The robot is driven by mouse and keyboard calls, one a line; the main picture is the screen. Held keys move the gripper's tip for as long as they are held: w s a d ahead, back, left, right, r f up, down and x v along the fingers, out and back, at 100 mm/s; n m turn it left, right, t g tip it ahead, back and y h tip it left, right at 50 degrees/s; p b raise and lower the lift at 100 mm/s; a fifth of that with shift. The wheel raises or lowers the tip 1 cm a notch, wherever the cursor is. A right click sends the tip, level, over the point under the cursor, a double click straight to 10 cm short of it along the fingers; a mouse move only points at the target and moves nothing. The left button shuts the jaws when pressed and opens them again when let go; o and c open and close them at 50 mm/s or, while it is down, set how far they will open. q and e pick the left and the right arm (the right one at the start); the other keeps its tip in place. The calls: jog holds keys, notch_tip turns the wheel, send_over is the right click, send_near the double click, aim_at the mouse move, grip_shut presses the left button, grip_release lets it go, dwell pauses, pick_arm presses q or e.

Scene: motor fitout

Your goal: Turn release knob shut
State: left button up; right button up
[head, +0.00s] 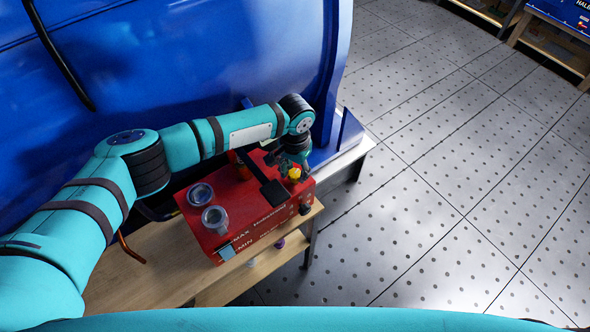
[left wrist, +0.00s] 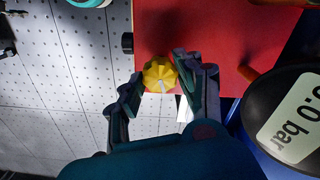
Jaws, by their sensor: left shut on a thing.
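A yellow fluted knob (head: 295,174) stands on top of a red box (head: 262,216), near its right end. The yellow knob also shows in the left wrist view (left wrist: 159,74), with a pale mark on it. My left gripper (head: 294,168) reaches down to this knob from above. In the left wrist view its two fingers (left wrist: 158,82) lie on either side of the knob and are shut on it. My right gripper is not in view.
Two round glass-like cups (head: 214,218) sit on the box's left part. A black knob (head: 305,209) is on its front face. A round black gauge (left wrist: 290,118) reads in bar, its first digit unclear. A wooden bench (head: 150,272) carries the box; a large blue housing (head: 200,60) stands behind.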

pick_arm(q)
jog(key=m, duration=1.6)
jog(key=shift+b, duration=0.3)
jog(key=m, duration=0.6)
jog(key=shift+w+r+b, duration=0.1)
jog(key=shift+b, duration=0.3)
jog(key=o, duration=1.1)
jog(key=shift+o, duration=0.2)
jog(key=shift+r, duration=0.1)
